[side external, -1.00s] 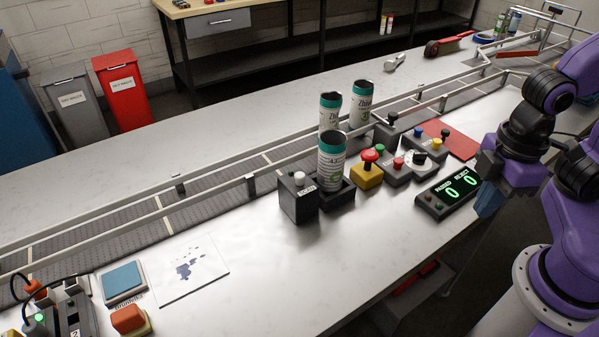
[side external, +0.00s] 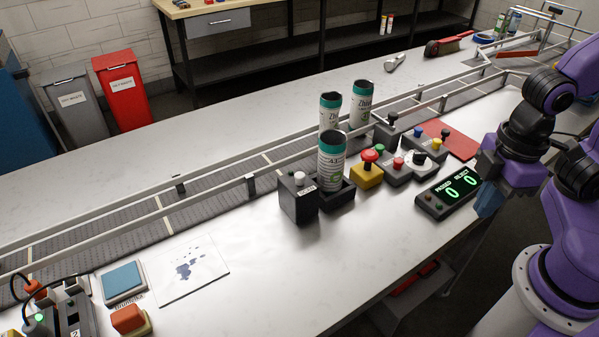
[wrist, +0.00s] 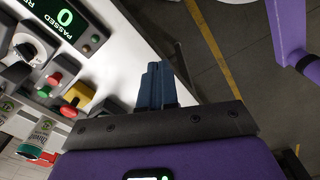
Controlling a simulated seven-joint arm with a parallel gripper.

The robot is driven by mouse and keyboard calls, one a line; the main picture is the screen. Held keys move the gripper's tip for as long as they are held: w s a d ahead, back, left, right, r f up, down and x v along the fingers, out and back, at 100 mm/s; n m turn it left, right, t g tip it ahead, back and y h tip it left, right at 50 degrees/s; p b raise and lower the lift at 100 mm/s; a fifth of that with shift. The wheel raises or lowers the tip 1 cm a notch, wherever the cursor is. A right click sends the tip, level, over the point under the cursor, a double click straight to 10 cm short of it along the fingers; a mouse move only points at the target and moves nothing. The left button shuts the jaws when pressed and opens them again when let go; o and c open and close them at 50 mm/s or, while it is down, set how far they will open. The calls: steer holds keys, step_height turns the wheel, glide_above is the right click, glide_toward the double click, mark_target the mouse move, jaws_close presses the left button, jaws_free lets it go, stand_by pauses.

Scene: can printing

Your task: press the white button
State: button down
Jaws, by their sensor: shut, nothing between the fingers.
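The white button (side external: 299,178) sits on top of a dark box on the bench. A small green lamp or button shows beside it on the same box. My gripper (side external: 487,203) hangs at the right, beyond the bench's front edge and well away from the white button. In the wrist view its blue fingers (wrist: 156,85) are together with nothing between them. I cannot make out the white button in the wrist view.
Two more cans (side external: 362,103) stand on the conveyor (side external: 205,188) behind. A red mushroom button on a yellow base (side external: 367,172), a control panel (side external: 398,167) and a counter display (side external: 448,193) lie between my gripper and the box.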

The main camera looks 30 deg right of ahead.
step_height(320, 180, up, 7)
steer(key=n+t+y, duration=0.5)
steer(key=t+y, duration=0.1)
steer(key=t, duration=0.1)
glide_above(304, 177)
steer(key=shift+f, duration=4.45)
steer(key=shift+f, duration=0.4)
